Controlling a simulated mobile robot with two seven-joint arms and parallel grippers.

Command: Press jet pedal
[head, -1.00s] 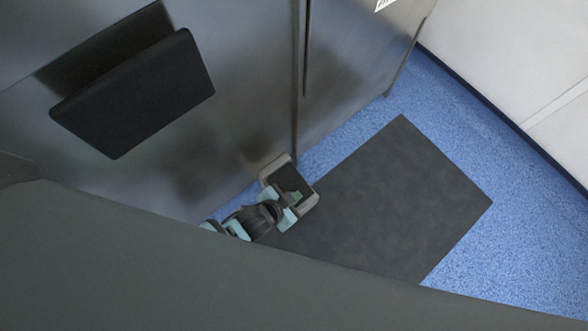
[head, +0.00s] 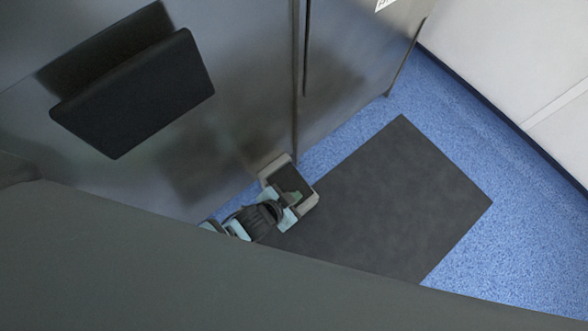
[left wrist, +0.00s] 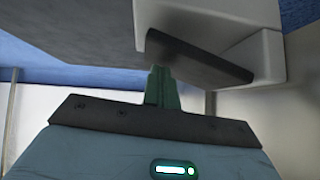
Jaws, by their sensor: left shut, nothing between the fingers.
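The jet pedal (head: 288,180) sits low at the foot of the metal cabinet, a dark plate in a light grey housing. In the left wrist view the dark plate (left wrist: 195,58) juts out of the pale housing (left wrist: 258,55). My left gripper (head: 292,197) is shut and empty at the pedal, its fingertips over the dark plate in the head view. In the left wrist view the green fingers (left wrist: 160,85) reach up to the plate's near edge. I cannot tell whether they touch it. My right gripper is not in view.
A dark mat (head: 390,205) lies on the blue floor (head: 520,250) beside the pedal. The metal cabinet front (head: 230,80) rises behind it, with a black padded panel (head: 140,95) sticking out. A large dark grey surface hides the lower left. A white wall stands at right.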

